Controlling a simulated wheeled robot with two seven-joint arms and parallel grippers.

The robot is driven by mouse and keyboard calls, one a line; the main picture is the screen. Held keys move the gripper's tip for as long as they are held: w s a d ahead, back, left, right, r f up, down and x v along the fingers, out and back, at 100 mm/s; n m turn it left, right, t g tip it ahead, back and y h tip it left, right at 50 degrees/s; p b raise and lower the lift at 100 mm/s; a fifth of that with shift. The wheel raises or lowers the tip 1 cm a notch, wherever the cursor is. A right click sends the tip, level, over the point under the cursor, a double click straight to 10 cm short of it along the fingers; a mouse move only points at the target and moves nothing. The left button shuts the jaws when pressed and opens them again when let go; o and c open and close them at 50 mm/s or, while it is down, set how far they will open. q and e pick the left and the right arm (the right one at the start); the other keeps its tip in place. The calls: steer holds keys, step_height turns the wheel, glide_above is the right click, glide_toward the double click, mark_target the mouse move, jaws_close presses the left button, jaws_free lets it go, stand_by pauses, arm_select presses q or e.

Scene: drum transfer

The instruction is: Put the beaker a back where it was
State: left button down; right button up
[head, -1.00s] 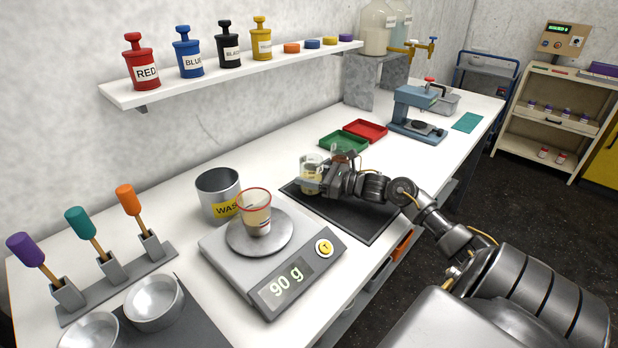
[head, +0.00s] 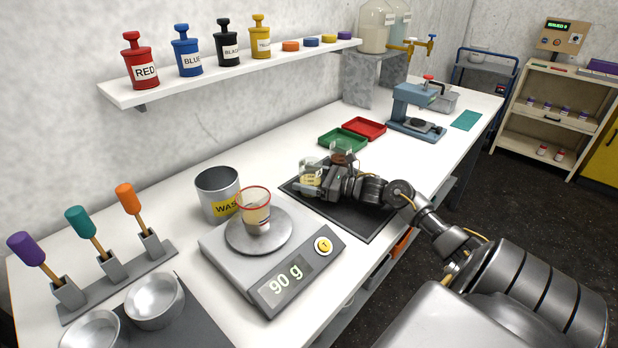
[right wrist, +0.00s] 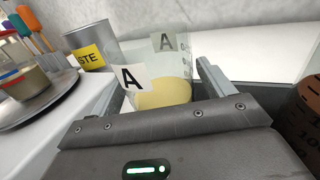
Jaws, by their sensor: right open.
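Beaker a (right wrist: 160,82) is clear glass with "A" labels and pale yellow contents, and it fills the middle of the right wrist view. In the head view the beaker (head: 309,175) appears upright over the far left part of the black mat (head: 358,222). My right gripper (head: 312,184) is open around it, with one finger (right wrist: 213,82) showing to the right of the glass in the wrist view. The fingers partly hide the beaker in the head view, and its base contact is hard to see. My left gripper is not in view.
A second beaker (head: 342,153) with brown contents stands close behind my right gripper. A scale (head: 225,250) reading 90 g holds a red-rimmed cup (head: 255,208). A waste can (head: 217,192) stands behind it. Green (head: 343,140) and red (head: 365,129) trays lie beyond.

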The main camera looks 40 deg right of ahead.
mark_target(321, 181)
steer(key=shift+r, duration=0.15)
steer(key=shift+s+d, duration=0.1)
steer(key=shift+s, duration=0.1)
steer(key=v, duration=0.2)
steer(key=b+v, duration=0.1)
steer(key=v, duration=0.1)
steer(key=b+v, duration=0.1)
steer(key=v, duration=0.1)
steer(key=shift+s+d+f, duration=0.1)
steer(key=shift+s+f, duration=0.15)
steer(key=shift+f, duration=0.05)
steer(key=v, duration=0.3)
steer(key=shift+s+d+r+b, duration=0.15)
steer(key=shift+s+b, duration=0.1)
steer(key=shift+b, duration=0.15)
steer(key=shift+s+d, duration=0.15)
steer(key=shift+s, duration=0.15)
steer(key=shift+s+d+r, duration=0.15)
steer(key=shift+s+d, duration=0.05)
steer(key=shift+s, duration=0.15)
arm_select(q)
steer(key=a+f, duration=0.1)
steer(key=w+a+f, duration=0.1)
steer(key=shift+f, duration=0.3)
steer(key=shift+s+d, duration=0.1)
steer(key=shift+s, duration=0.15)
